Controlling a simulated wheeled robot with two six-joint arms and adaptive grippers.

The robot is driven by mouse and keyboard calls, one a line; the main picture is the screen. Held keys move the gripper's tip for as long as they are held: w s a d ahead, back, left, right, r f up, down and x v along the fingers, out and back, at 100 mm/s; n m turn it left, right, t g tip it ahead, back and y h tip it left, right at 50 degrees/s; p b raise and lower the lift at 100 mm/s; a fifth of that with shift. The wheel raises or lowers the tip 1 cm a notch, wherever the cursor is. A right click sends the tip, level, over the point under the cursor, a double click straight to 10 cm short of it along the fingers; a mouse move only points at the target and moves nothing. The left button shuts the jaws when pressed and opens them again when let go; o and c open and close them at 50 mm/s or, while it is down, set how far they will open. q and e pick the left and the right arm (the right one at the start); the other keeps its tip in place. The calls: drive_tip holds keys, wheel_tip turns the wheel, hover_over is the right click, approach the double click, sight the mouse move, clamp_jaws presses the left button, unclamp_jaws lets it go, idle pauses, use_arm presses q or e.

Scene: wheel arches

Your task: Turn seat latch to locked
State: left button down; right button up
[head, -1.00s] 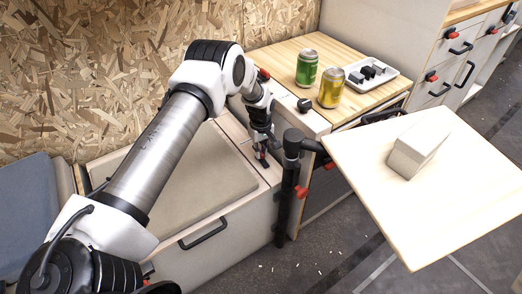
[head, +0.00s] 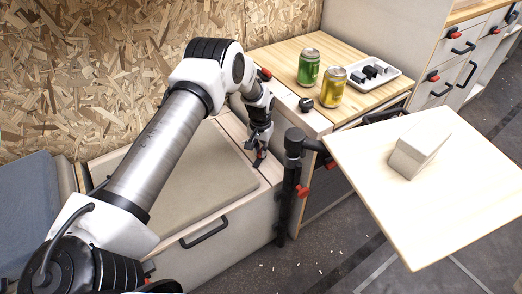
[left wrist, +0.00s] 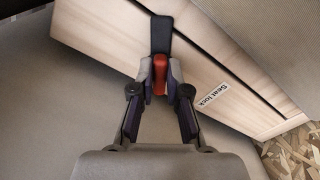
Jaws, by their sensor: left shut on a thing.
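The seat latch, with a red grip (left wrist: 160,70) and a black bar (left wrist: 161,36), sits on the pale wooden strip of the bench seat. In the left wrist view the bar runs straight up from the grip. A "Seat lock" label (left wrist: 212,95) is to its right. My left gripper (left wrist: 160,88) is shut on the latch's red grip, one finger on each side. In the head view my left gripper (head: 259,157) is at the seat's right end, and its fingers hide most of the latch. My right gripper does not show.
A swivel table (head: 450,220) on a black post (head: 290,190) stands just right of the gripper, bearing a pale block (head: 418,145). Behind, a wooden counter holds a green can (head: 308,67), a yellow can (head: 332,88) and a white tray (head: 383,84). A cushion (head: 180,190) lies left.

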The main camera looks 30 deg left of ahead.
use_arm(q)
drive_tip(key=m+b, duration=0.1)
drive_tip(key=m, duration=0.5)
drive_tip(key=shift+a, duration=0.15)
drive_tip(key=shift+m, duration=0.3)
drive_tip(key=c, duration=1.2)
unclamp_jaws()
drive_tip(key=shift+o, duration=0.2)
wheel_tip(320, 180, up, 12)
